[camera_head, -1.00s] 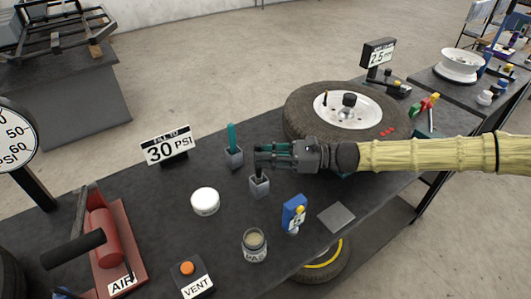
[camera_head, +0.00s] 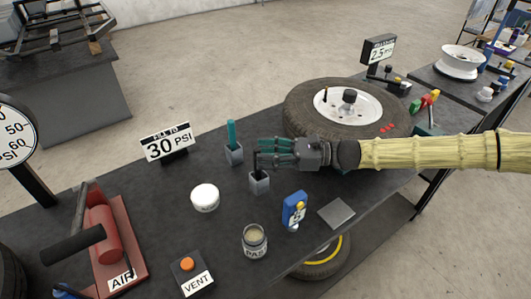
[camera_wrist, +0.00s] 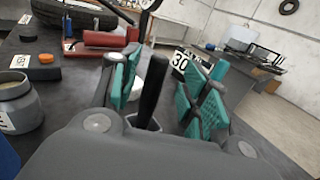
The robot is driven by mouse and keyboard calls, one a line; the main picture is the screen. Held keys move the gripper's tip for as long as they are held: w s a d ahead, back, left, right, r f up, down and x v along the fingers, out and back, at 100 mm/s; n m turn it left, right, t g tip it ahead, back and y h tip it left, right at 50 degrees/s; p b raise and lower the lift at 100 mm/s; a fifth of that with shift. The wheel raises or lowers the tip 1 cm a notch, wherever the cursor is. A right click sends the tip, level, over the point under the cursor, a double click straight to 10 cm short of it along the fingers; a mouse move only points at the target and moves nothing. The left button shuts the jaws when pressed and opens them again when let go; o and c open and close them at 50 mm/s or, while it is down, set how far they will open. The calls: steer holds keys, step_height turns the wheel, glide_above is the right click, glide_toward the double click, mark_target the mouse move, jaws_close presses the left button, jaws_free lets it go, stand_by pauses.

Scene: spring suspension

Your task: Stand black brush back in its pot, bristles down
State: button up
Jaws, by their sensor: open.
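The black brush (camera_wrist: 152,90) stands upright, handle up, in a small grey pot (camera_head: 259,184). Its lower end is hidden inside the pot, so I cannot see the bristles. My gripper (camera_head: 262,161) is open at the pot, pointing left in the head view. In the wrist view its teal finger pads (camera_wrist: 160,95) stand on either side of the black handle, with a gap visible on each side. The pot's rim shows low between the fingers in the wrist view.
A second grey pot with a teal brush (camera_head: 232,136) stands just behind. A white round tub (camera_head: 205,197), a jar of paste (camera_head: 254,242), a blue gauge (camera_head: 294,212) and a 30 PSI sign (camera_head: 168,145) are nearby. A tyre (camera_head: 300,105) lies behind my arm.

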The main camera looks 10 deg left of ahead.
steer(key=w+d, duration=0.1)
steer(key=d, duration=1)
steer(key=shift+w+d, duration=0.2)
steer(key=shift+w, duration=0.2)
